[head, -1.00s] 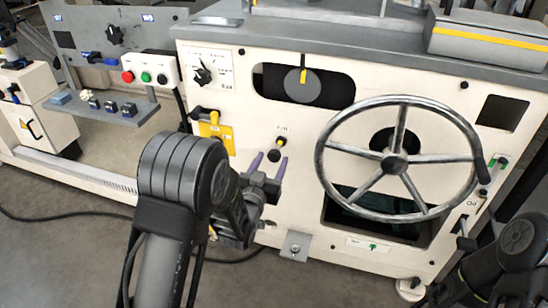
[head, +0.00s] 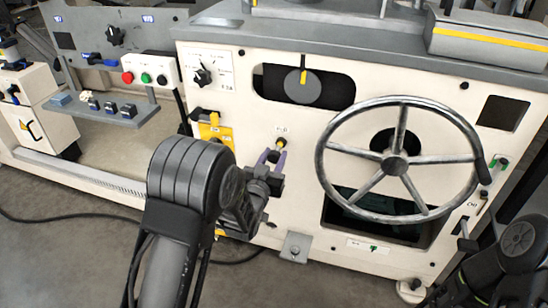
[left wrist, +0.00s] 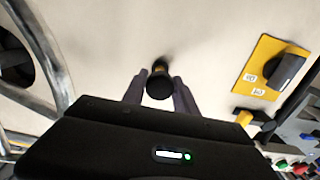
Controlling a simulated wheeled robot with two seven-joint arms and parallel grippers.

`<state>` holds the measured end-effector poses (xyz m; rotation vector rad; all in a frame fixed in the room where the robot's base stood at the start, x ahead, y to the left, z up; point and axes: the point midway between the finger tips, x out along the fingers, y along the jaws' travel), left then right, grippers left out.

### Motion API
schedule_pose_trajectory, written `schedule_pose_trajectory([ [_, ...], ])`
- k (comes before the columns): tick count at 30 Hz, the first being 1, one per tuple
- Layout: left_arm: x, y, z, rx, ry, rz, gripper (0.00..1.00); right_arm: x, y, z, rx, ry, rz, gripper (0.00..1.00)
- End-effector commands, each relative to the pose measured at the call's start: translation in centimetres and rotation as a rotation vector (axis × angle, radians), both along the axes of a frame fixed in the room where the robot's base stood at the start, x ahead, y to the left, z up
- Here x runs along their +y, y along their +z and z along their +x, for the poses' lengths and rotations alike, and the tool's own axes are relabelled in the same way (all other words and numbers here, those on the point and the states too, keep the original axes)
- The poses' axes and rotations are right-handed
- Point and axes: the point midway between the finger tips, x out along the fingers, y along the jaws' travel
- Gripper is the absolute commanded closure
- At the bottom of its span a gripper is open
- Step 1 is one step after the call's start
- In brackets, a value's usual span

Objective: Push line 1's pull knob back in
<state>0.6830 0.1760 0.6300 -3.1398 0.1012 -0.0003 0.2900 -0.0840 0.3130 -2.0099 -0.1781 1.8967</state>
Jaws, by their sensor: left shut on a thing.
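The pull knob (head: 273,157) has a black ball head, and a yellow collar shows on its shaft. It sticks out of the cream machine panel, left of the big handwheel. In the left wrist view the knob's round black end (left wrist: 158,87) sits between the two fingers, with the yellow band behind it at the panel. My left gripper (head: 272,159) is shut on the knob, its purplish fingers on either side. The gripper body hides part of the panel below. My right gripper is out of view; only part of my right arm shows at the lower right.
The spoked handwheel (head: 396,164) stands out from the panel close to the right. A yellow plate with a black switch (head: 213,131) is to the left, and a rotary selector (head: 202,76) is above it. A foot bracket (head: 296,246) is below.

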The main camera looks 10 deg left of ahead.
Motion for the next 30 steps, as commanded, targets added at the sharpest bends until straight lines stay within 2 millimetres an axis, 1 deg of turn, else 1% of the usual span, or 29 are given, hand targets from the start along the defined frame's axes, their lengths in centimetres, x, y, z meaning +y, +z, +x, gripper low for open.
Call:
schedule_pose_trajectory([
  [1,0.0,-0.01,-0.01,0.0,0.0,0.0,0.87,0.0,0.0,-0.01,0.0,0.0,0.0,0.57],
  [6,0.0,-0.01,-0.01,0.0,0.0,0.0,1.0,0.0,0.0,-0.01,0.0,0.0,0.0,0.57],
  [30,-0.01,-0.03,-0.02,0.001,0.0,0.0,1.0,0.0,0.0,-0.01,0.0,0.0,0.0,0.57],
])
